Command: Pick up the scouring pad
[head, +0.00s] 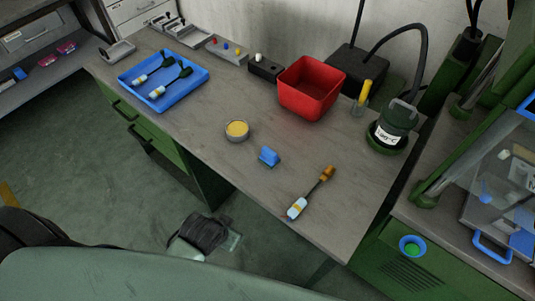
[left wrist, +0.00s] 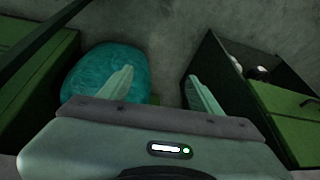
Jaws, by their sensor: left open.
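A small blue block (head: 268,156), which looks like the scouring pad, lies on the grey worktop near its front edge. I cannot make out either gripper for certain in the head view.
A red bin (head: 309,87) and a green pot (head: 393,124) stand behind. The left wrist view shows a teal bag (left wrist: 88,75) and an open-topped green box (left wrist: 285,112).

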